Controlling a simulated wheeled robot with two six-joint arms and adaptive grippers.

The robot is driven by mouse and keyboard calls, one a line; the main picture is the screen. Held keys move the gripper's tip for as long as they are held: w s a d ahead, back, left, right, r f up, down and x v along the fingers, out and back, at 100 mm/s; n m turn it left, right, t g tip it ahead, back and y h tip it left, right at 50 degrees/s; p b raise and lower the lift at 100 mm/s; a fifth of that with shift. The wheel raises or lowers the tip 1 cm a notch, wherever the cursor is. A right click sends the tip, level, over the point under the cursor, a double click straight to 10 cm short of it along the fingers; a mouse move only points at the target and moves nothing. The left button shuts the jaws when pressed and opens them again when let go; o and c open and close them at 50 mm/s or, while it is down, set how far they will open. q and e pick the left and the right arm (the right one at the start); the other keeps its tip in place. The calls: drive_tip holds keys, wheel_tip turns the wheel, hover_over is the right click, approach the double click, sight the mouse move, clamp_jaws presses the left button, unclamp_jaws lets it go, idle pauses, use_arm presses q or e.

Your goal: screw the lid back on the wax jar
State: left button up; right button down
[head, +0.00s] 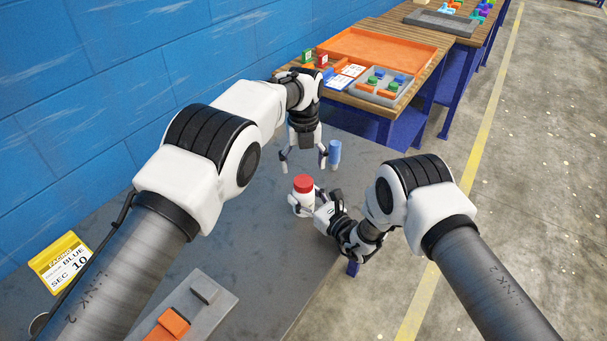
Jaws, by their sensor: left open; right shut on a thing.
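The white wax jar (299,200) stands upright on the grey bench, with its red lid (303,182) on top. I cannot tell how tightly the lid sits. My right gripper (302,205) comes from the right and is shut on the jar's white body; its fingers and wrist hide part of the jar. My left gripper (303,168) points down with its fingers spread, open and empty, just above or behind the red lid in the picture. I see no contact between its fingertips and the lid.
A blue cylinder (335,153) stands close to the right of my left gripper. A grey mould with an orange piece (168,326) lies at the front left, near a yellow sign (61,262). A wooden table behind holds an orange tray (376,49) and a grey tray (367,94).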

use_arm(q)
wheel_tip(320, 180, up, 7)
drive_tip(key=shift+r, duration=0.1)
use_arm(e)
drive_tip(key=shift+c, duration=1.2)
unclamp_jaws()
drive_tip(key=v, duration=1.2)
